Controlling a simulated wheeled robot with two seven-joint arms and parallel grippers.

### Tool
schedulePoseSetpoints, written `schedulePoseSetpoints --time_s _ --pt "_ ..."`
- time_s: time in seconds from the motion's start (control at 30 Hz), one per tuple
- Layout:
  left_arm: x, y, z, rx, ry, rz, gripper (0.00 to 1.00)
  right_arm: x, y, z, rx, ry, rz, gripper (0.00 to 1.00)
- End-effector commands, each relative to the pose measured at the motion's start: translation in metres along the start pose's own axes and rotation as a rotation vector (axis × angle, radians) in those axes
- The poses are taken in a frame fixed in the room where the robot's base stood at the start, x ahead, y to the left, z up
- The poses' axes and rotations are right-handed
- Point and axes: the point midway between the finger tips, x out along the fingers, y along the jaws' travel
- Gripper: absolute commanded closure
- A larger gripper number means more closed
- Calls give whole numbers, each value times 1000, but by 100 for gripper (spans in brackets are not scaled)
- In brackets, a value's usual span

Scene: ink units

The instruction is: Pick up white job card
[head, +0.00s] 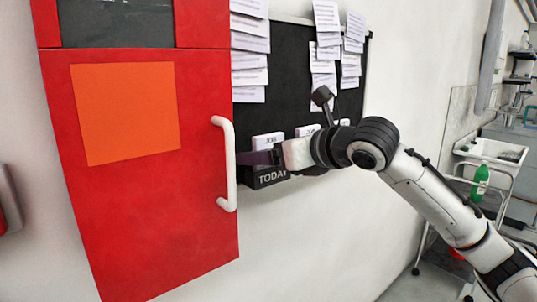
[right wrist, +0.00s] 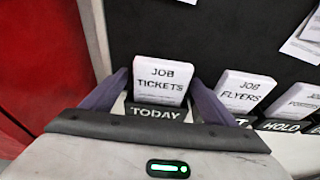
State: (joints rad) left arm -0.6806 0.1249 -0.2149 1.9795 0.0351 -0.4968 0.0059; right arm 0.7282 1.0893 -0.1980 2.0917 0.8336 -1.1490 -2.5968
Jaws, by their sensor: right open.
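A white card printed "JOB TICKETS" (right wrist: 162,82) stands upright in the black holder marked "TODAY" (right wrist: 158,112) in the right wrist view. In the head view only the top of this card (head: 267,139) shows above my gripper, and the TODAY holder (head: 272,177) shows below it. My right gripper (right wrist: 158,78) is open, with one purple finger on each side of the card. Whether the fingers touch the card cannot be told. The same gripper (head: 256,158) reaches in from the right in the head view. My left gripper is out of view.
A "JOB FLYERS" card (right wrist: 243,94) and another card (right wrist: 298,103) stand in holders to the right. Papers (head: 326,45) hang on the black board (head: 285,65). A red cabinet (head: 150,220) with a white handle (head: 228,165) is close on the left.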

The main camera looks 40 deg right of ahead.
Motion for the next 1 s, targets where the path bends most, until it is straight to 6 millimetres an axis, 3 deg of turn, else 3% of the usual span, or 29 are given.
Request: schedulePoseSetpoints --time_s 0.27,0.57,0.83,1.0 --pt "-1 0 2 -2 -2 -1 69 4 0 0 -1 1 -1 20" --pt "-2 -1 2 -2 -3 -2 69 4 0 0 -1 1 -1 64" --pt "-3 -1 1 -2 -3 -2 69 3 0 2 -1 -1 -1 64" --pt "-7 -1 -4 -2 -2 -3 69 -1 0 17 -1 -3 -1 64"
